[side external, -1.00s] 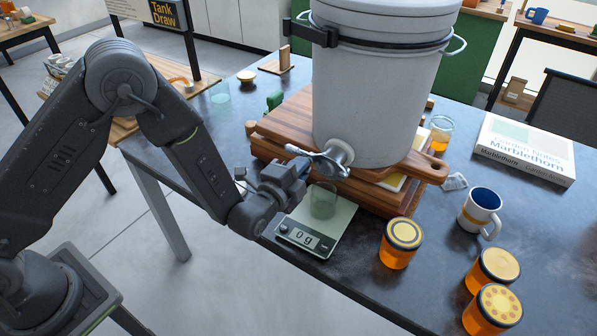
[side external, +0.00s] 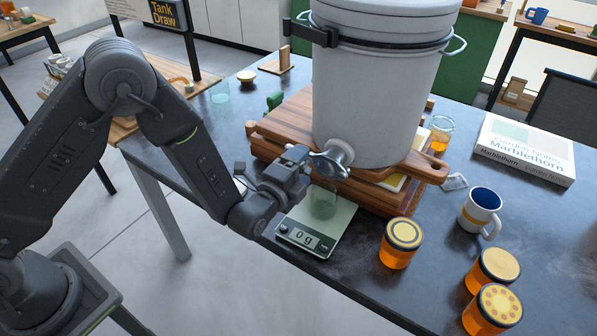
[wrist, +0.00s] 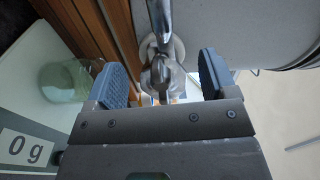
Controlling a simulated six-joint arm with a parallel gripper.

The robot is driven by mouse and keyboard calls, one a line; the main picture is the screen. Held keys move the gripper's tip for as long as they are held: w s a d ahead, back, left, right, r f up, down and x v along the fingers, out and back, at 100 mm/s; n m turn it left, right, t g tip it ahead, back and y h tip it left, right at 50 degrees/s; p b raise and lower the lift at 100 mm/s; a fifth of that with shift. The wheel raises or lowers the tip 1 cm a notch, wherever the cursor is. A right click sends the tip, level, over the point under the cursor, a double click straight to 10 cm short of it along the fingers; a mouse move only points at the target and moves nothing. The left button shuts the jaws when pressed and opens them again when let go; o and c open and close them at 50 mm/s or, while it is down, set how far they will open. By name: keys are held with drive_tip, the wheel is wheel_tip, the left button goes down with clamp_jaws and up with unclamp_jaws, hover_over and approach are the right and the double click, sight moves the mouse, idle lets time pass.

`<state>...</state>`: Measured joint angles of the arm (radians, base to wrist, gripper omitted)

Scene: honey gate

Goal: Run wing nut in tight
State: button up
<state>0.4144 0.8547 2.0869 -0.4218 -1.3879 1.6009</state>
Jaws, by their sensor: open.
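The grey tank (side external: 375,90) has a metal honey gate (side external: 337,158) low on its front. In the side view my gripper (side external: 303,165) is right at the gate and partly covers it. In the wrist view my gripper (wrist: 160,80) is open, with one blue-grey pad on each side. The wing nut (wrist: 160,72) on the gate appears between the pads, with visible gaps on both sides. A bright metal arm of the gate (wrist: 160,22) rises above it. I cannot tell how tight the nut is.
The tank stands on stacked wooden boards (side external: 285,120). A clear glass jar (side external: 323,202) stands below the gate on a scale (side external: 300,238) reading 0 g. A honey jar (side external: 401,243), a mug (side external: 480,212) and a book (side external: 525,150) are to the right.

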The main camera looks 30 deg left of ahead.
drive_tip(key=o, duration=0.4)
drive_tip(key=shift+s, duration=3.5)
drive_tip(key=s+a+r+n+g+h, duration=0.1)
drive_tip(key=a+r+n+g, duration=0.2)
drive_tip(key=r, duration=0.4)
drive_tip(key=a+r+n+g+h, duration=0.1)
drive_tip(key=a+r+n+g, duration=0.15)
drive_tip(key=r+n, duration=0.35)
drive_tip(key=s+a+r+n+g, duration=0.2)
drive_tip(key=s+a, duration=0.1)
drive_tip(key=s, duration=0.4)
drive_tip(key=s+a+r+n+g+y, duration=0.1)
drive_tip(key=s+a+r+n+g, duration=0.1)
drive_tip(key=s, duration=0.5)
drive_tip(key=s+a+r+n+g+y, duration=0.1)
drive_tip(key=s+a+n+g, duration=0.2)
drive_tip(key=s, duration=0.4)
drive_tip(key=shift+a+r+n, duration=0.3)
drive_tip(key=shift+r+n, duration=0.1)
drive_tip(key=shift+n, duration=0.3)
